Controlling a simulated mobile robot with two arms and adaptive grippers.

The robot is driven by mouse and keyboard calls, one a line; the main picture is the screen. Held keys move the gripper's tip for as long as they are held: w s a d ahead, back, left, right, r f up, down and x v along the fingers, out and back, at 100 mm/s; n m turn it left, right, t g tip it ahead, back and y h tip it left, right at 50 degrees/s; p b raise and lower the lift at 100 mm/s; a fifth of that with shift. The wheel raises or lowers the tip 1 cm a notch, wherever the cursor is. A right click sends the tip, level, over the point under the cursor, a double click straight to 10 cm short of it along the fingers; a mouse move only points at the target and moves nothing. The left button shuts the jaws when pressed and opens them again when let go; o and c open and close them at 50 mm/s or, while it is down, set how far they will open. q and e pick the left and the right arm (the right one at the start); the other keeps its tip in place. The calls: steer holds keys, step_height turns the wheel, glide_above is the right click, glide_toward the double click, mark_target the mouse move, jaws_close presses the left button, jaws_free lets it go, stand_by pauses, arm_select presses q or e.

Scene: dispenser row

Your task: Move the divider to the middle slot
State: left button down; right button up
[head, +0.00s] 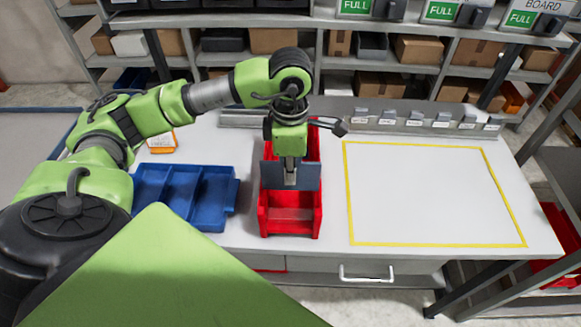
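The divider (309,178) is a flat blue-grey plate. It stands upright across the red bin (290,228), near the middle of the bin's length. My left gripper (291,180) points down over the bin and is shut on the divider's upper middle. The gripper and wrist hide part of the divider and much of the bin's back half. I cannot tell whether the divider's edges sit in a slot or are held above it. The front part of the bin looks empty. My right gripper is not in view.
A blue compartment tray (213,213) stands close left of the bin. A yellow-outlined area (430,195) on the table at right is clear. A grey rail (400,117) with several labelled holders runs along the back edge. Shelves with boxes stand behind.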

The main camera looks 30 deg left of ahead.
arm_select(q)
steer(key=shift+w+a, duration=2.85)
steer(key=shift+w, duration=1.7)
steer(key=shift+f+b, duration=4.2)
steer(key=shift+f, duration=1.95)
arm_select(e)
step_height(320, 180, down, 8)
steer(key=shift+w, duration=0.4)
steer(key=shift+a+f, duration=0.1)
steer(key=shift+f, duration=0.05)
arm_select(q)
steer(key=c, duration=2.2)
jaws_free()
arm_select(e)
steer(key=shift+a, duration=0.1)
